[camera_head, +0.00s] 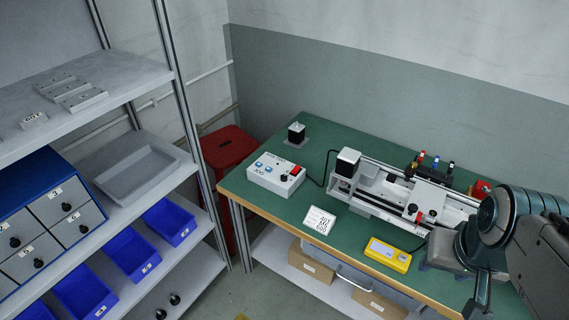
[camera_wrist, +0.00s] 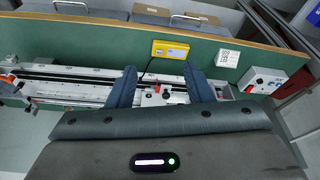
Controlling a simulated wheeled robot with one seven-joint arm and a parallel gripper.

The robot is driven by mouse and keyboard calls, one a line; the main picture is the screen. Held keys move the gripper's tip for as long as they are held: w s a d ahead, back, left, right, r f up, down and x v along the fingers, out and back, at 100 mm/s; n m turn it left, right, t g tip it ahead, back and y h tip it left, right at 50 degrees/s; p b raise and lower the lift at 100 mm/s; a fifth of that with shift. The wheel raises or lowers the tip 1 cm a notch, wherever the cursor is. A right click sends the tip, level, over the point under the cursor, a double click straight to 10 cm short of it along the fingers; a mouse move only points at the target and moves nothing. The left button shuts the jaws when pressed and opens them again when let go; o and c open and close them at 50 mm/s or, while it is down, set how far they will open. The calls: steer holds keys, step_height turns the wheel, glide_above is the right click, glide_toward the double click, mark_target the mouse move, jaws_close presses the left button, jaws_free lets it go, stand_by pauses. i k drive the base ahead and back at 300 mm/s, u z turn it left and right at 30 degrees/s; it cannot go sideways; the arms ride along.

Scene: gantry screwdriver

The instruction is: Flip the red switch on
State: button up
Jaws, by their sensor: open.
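The red switch (camera_head: 296,169) is on the top right of a white control box (camera_head: 264,181), which stands at the left end of the green bench. The box also has blue buttons and a dark knob. In the wrist view the control box (camera_wrist: 261,80) is at the right, with a small red part (camera_wrist: 249,88) on it. The switch position is too small to tell. My gripper (camera_wrist: 160,70) is open and empty, its two blue-grey fingers apart above the gantry machine. It is well away from the control box. In the head view my arm comes in at the right, and the fingers are not clear.
The gantry machine (camera_head: 378,186) fills the bench's back right. A yellow device (camera_head: 388,254) and a white card (camera_head: 319,220) lie along the front. A black block (camera_head: 296,132) stands behind the control box. Shelves with blue bins (camera_head: 131,254) stand left; a red stool (camera_head: 226,147) is beside the bench.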

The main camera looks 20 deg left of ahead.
mark_target(297, 168)
steer(key=k, duration=0.65)
steer(key=u, duration=0.3)
steer(key=i, duration=0.3)
steer(key=u, duration=0.75)
steer(key=i, duration=1.25)
steer(key=z, duration=0.4)
